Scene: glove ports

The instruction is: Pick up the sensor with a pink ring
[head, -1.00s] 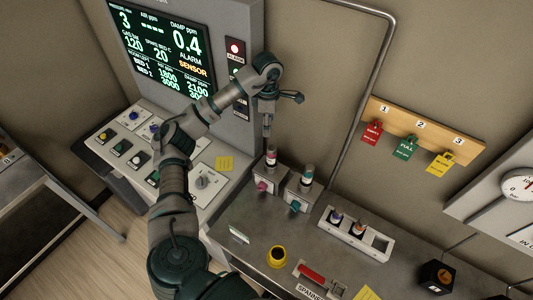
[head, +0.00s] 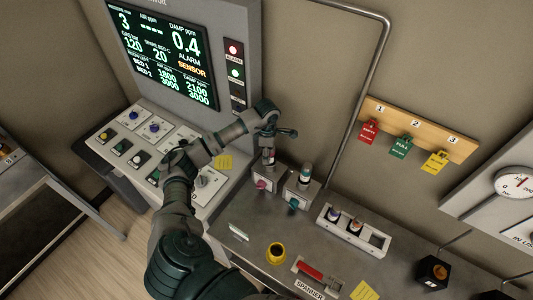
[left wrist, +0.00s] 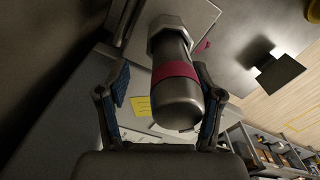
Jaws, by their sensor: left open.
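The sensor with a pink ring (head: 269,158) stands upright on a grey block with a pink knob (head: 262,185). It fills the middle of the left wrist view (left wrist: 178,95), a grey cylinder with a dark pink band and a hex nut at its far end. My left gripper (head: 268,146) is directly over it in the head view and partly hides it. In the left wrist view its two blue-padded fingers (left wrist: 163,98) are open, one on each side of the sensor, with a gap showing at the left finger. My right gripper is not in view.
A similar sensor with a teal ring (head: 306,173) stands close on the right. A white rack (head: 376,246) with dark bottle-like items, a yellow cup (head: 276,253) and a red-handled spanner (head: 310,271) lie further along the bench. The control panel (head: 207,187) is on the left.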

